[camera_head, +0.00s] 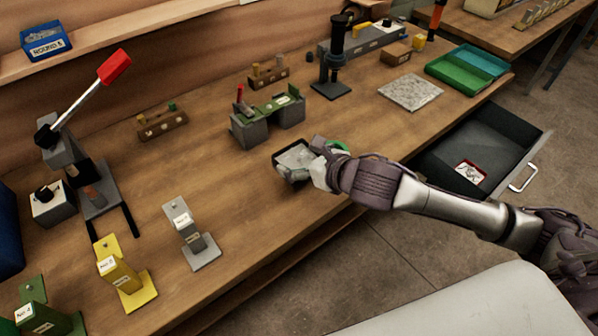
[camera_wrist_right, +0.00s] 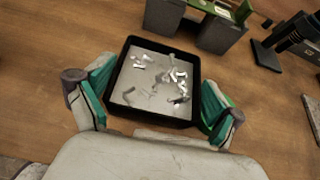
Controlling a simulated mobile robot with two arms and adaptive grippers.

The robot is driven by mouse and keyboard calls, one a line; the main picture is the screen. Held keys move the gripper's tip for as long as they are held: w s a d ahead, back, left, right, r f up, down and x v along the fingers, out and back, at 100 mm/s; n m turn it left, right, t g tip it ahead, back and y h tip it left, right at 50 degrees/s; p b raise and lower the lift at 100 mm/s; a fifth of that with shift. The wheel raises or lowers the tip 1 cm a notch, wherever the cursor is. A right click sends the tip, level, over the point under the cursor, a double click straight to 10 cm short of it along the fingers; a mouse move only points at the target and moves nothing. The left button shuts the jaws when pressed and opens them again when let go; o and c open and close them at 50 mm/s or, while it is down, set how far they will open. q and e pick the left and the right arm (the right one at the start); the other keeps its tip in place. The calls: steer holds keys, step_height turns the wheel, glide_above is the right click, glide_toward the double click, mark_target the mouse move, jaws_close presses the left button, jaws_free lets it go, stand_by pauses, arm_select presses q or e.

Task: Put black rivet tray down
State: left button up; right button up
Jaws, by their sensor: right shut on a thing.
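The black rivet tray (camera_head: 292,157) is a small square tray with a pale inside, at the front part of the wooden bench in the head view. In the right wrist view the tray (camera_wrist_right: 155,82) shows several loose silvery rivets inside. My right gripper (camera_head: 318,165) is shut on the tray, with green-padded fingers on either side of it in the right wrist view (camera_wrist_right: 155,108). The tray is over or on the bench top; I cannot tell whether it touches. My left gripper is not in view.
A green and grey fixture (camera_head: 268,118) stands just behind the tray. A grey stand (camera_head: 190,235) and yellow stand (camera_head: 122,272) are to the left. An open drawer (camera_head: 480,150) juts out at right. Bare bench (camera_head: 235,185) lies left of the tray.

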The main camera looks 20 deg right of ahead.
steer(key=shift+a+f, duration=0.2)
steer(key=shift+a, duration=0.15)
steer(key=shift+f, duration=2.05)
steer(key=o, duration=1.1)
steer(key=shift+s+f, duration=0.1)
